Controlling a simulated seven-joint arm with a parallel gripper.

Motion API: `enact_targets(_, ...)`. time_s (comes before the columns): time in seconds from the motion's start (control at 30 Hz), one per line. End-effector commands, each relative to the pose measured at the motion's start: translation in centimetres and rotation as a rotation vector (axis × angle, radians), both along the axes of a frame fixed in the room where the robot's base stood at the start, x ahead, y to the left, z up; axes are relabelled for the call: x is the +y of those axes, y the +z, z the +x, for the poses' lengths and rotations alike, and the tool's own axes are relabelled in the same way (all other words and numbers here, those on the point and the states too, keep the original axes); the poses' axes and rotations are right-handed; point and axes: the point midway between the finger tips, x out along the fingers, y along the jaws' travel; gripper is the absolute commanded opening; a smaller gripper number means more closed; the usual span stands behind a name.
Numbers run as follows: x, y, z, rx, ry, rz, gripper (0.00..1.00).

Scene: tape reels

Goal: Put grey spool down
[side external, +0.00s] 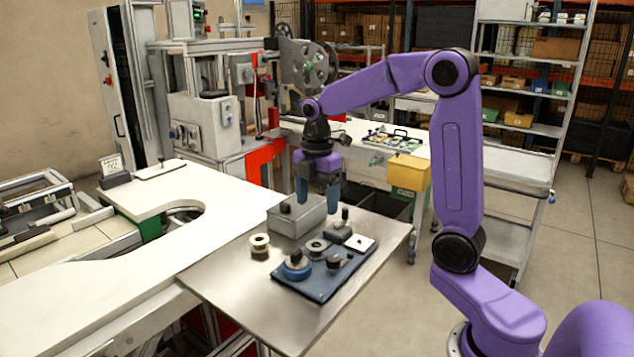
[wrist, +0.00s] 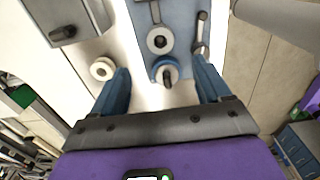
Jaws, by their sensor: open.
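A grey spool (side external: 317,246) lies flat on the blue board (side external: 322,284), behind a round blue piece with a dark knob (side external: 296,266). In the wrist view the grey spool (wrist: 153,35) shows as a pale ring with a dark centre, beyond the blue piece (wrist: 158,66). I cannot tell whether a peg fills its centre. A cream spool (side external: 260,241) stands on the bare metal table left of the board; it also shows in the wrist view (wrist: 102,68). My gripper (side external: 318,199) is open and empty, pointing down above the board's back area; its blue fingers (wrist: 162,82) are spread.
A grey metal box (side external: 296,217) with a dark knob stands at the back of the metal table (side external: 225,272). Small fixtures with upright knobs (side external: 338,232) and a white plate (side external: 360,243) sit at the board's right and back. The table's front left is clear.

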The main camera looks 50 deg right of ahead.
Motion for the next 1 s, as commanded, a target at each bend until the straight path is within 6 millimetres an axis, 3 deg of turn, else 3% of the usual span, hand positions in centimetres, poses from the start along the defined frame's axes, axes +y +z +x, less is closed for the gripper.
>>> enact_targets(0.23, 0.0, 3.4, 0.1, -0.002, 0.0, 0.0, 0.77)
enact_targets(0.37, 0.2, 4.0, -0.1, 0.0, -0.001, 0.0, 0.77)
enact_targets(0.53, 2.5, 3.6, -1.4, -0.001, -0.029, 0.0, 0.77)
enact_targets(0.8, 8.6, 1.6, -6.9, -0.008, -0.145, 0.005, 0.77)
enact_targets(1.0, 11.6, 0.0, -12.3, -0.011, -0.234, 0.01, 0.77)
